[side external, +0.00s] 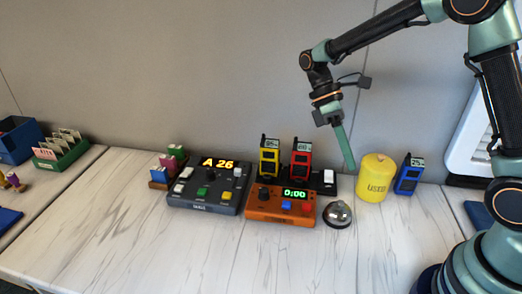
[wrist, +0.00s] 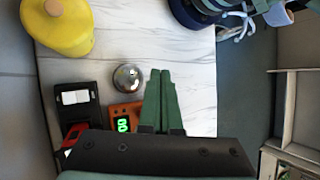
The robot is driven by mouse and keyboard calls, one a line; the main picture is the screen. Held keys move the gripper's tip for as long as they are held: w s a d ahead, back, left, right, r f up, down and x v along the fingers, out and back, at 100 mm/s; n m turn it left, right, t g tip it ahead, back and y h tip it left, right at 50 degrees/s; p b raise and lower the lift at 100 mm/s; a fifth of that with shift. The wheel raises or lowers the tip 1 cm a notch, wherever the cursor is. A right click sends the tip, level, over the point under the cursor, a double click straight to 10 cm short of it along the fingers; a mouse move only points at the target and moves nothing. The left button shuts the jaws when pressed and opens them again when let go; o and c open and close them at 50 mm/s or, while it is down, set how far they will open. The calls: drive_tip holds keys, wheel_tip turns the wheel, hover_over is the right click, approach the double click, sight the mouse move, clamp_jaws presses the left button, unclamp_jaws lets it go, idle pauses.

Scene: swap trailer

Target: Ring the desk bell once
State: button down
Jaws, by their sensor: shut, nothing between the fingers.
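The desk bell (side external: 338,212) is a small silver dome on a dark base, standing on the white marbled counter (side external: 150,255). It also shows in the wrist view (wrist: 127,78), to the left of my fingertips. My gripper (side external: 350,165) has long green fingers pointing down, held in the air above the bell and apart from it. In the wrist view my gripper (wrist: 161,72) has its two green fingers together with nothing between them.
An orange timer (side external: 280,207) reading 0:00 stands left of the bell, and a yellow "USED" canister (side external: 375,180) right behind it. A dark "A 26" console (side external: 208,190), red and yellow handheld units, and a blue unit (side external: 409,175) stand nearby. The counter front is clear.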

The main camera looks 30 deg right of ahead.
sight(340, 204)
drive_tip(key=shift+f, duration=0.15)
drive_tip(key=shift+f, duration=4.3)
drive_tip(key=shift+f, duration=0.1)
drive_tip(key=shift+a+f, duration=0.1)
drive_tip(key=shift+f, duration=0.2)
drive_tip(key=shift+f, duration=0.55)
drive_tip(key=shift+r, duration=1)
